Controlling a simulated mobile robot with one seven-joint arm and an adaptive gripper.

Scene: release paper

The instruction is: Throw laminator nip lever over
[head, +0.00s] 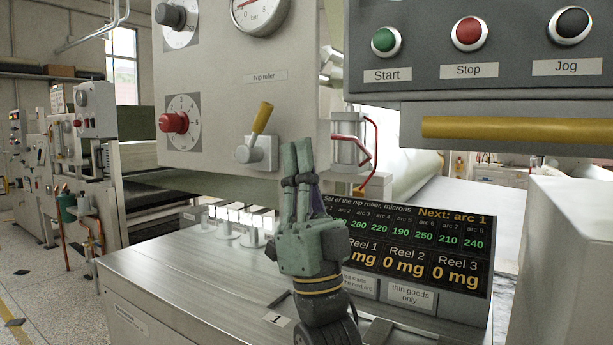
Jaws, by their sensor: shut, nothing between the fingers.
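The nip lever (261,118) has a yellow handle on a grey pivot block (258,153), under the "Nip roller" label on the beige machine panel (215,90). The handle points up and leans a little to the right. My gripper (297,145) is in front of the panel, to the right of the lever and slightly below its handle, fingers pointing up. The fingers are shut together with nothing between them. They appear apart from the handle. The gap in depth between fingers and pivot block is hard to tell.
A red knob (174,122) sits left of the lever, and a gauge (260,12) above. A cylinder with a red hose (350,150) is to the right. A display (420,240) stands behind my gripper, above the metal bench (190,275). Start, Stop and Jog buttons (468,32) are upper right.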

